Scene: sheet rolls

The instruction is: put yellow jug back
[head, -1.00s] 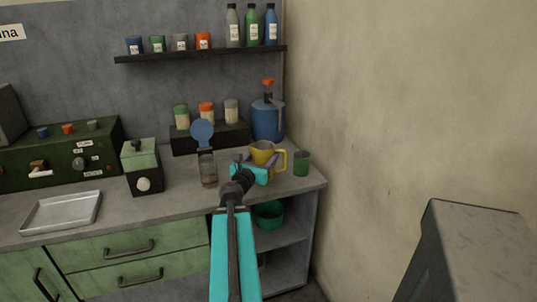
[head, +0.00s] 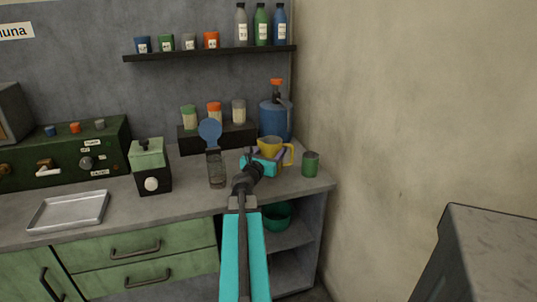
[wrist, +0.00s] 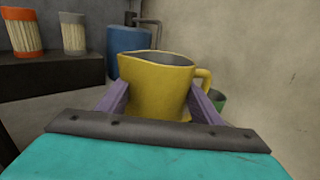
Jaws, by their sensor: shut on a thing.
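The yellow jug (head: 270,146) is upright over the right end of the grey counter, with its handle to the right. It fills the middle of the wrist view (wrist: 155,88). My gripper (wrist: 158,103) has its two purple fingers on either side of the jug's body, shut on it. In the head view my gripper (head: 266,158) hides the jug's lower part. I cannot tell whether the jug's base touches the counter.
A blue pump container (head: 275,120) stands behind the jug, a green cup (head: 310,164) to its right. A dark riser (head: 217,138) holds several jars. The right wall is close.

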